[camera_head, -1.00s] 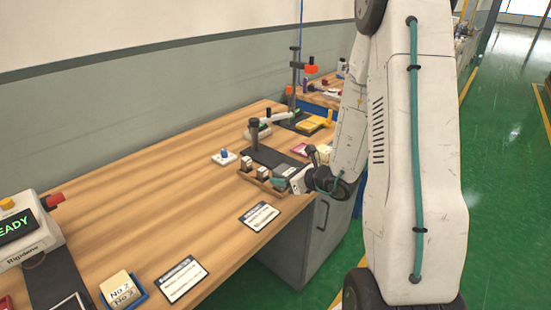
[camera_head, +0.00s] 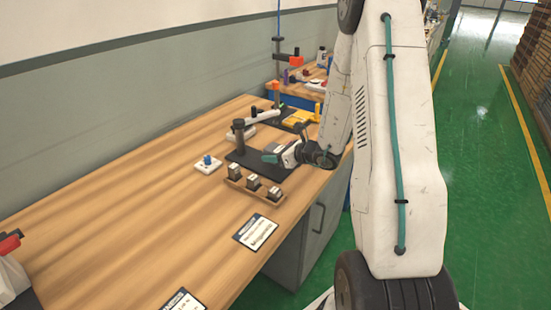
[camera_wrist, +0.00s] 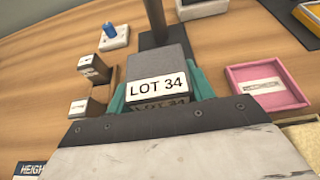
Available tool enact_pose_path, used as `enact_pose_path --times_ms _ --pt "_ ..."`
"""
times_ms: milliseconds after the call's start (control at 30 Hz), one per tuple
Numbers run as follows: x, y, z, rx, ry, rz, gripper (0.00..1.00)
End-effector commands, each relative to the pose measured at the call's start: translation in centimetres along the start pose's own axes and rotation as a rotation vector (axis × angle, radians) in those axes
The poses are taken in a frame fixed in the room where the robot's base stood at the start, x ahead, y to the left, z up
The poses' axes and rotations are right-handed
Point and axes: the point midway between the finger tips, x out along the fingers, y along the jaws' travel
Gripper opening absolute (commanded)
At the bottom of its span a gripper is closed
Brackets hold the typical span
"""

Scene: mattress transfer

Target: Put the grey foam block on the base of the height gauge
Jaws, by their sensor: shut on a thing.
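The grey foam block (camera_wrist: 158,72), labelled LOT 34, sits between the teal fingers of my gripper (camera_wrist: 160,88) in the wrist view. My gripper is shut on it. In the head view my gripper (camera_head: 270,158) is over the front part of the dark height gauge base (camera_head: 244,160). The gauge post (camera_head: 239,136) stands at the back left of that base, with a pale arm. The post also shows in the wrist view (camera_wrist: 155,18), beyond the block. The gap under the block is hidden, so I cannot tell whether it touches the base.
A wooden rack with several small dark blocks (camera_head: 254,182) lies left of and in front of my gripper. A white pad with a blue knob (camera_head: 207,164) stands further left. A pink tray (camera_wrist: 268,88) is at right in the wrist view. A label card (camera_head: 256,232) lies nearer.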

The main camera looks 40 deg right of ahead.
Motion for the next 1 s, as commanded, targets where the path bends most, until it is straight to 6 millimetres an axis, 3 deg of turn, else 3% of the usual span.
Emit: enact_pose_path --times_ms 300,667,700,767,1000 --pt "1.1 -0.4 -3.1 0.004 0.000 -0.005 0.30" --pt "1.3 -0.3 -3.5 0.001 0.000 -0.004 0.30" --pt "1.3 -0.3 -3.6 0.001 0.000 -0.004 0.55" --pt "1.3 -0.3 -3.5 0.001 0.000 -0.004 0.72" --pt "1.4 -0.2 -3.5 0.001 0.000 -0.003 0.74"
